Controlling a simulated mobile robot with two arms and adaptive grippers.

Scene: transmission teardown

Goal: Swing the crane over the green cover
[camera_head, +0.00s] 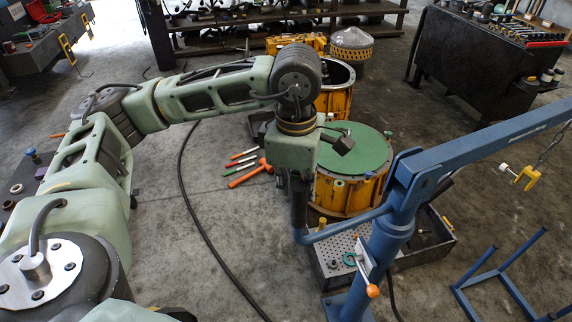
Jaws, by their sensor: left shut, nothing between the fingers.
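The green cover (365,153) is a round disc on top of a yellow housing (350,195) in the middle of the view. The blue crane has a thick post (388,245) at the lower right of the housing. Its boom (485,142) points to the upper right, away from the cover. A yellow hook block (527,176) hangs from the boom at the right edge. A blue bar (345,225) sticks out left from the crane. My left gripper (299,232) points down, shut and empty, at the bar's left end; whether it touches is unclear. My right gripper is out of view.
An open yellow housing (337,92) stands behind the cover. Hand tools with orange and green handles (245,172) lie on the floor to the left. A black cable (183,190) crosses the floor. A blue frame (500,275) stands at lower right. A dark bench (480,75) fills the upper right.

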